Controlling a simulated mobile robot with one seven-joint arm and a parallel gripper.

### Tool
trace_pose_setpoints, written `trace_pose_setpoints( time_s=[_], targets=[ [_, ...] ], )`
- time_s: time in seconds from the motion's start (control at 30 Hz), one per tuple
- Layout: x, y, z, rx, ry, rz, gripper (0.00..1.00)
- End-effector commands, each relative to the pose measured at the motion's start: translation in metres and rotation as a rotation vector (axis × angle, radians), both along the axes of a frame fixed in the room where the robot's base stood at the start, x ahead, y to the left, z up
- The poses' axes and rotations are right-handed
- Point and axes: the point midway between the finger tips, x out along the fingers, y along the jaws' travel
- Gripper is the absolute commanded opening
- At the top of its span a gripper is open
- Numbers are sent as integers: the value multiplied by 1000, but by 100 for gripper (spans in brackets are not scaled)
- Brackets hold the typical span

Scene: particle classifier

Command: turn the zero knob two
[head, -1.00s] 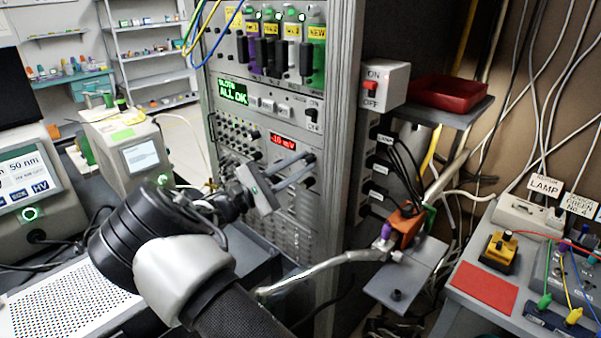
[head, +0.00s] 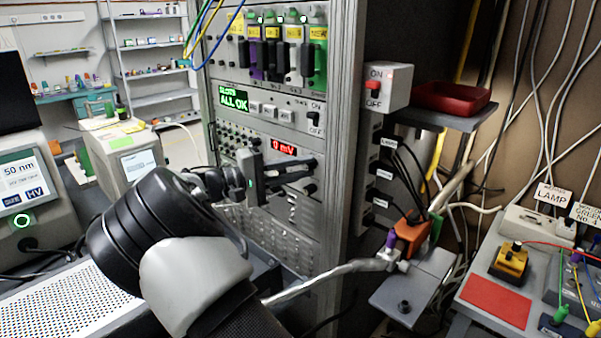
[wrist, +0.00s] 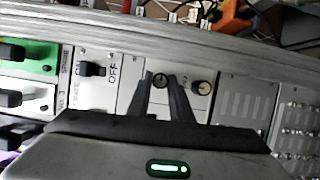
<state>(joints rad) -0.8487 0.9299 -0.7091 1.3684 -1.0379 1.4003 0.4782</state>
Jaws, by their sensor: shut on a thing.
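The rack panel has a red readout (head: 284,147) showing 0 mV. My gripper (head: 312,166) reaches that panel below and right of the readout. In the wrist view my gripper (wrist: 160,76) has its two fingers closed around a small dark round knob, the zero knob (wrist: 160,81). The fingers cover its sides, and its label cannot be read. In the head view the fingers hide this knob. A second round knob (wrist: 203,88) sits just right of the fingers in the wrist view, untouched. It also shows below the fingers in the head view (head: 310,189).
An ON/OFF toggle (head: 314,119) sits just above the held knob. The rack's metal post (head: 345,150) stands close on the right. An ON/OFF box (head: 388,88) and a shelf with a red tray (head: 450,97) lie beyond it.

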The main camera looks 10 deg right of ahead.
Motion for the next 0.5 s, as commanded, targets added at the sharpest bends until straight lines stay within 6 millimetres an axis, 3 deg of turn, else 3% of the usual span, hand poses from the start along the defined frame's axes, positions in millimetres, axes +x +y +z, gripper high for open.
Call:
trace_pose_setpoints(
  time_s=[0.5],
  targets=[
    [0, 1, 0, 30, -38, 0, 0]
  ],
)
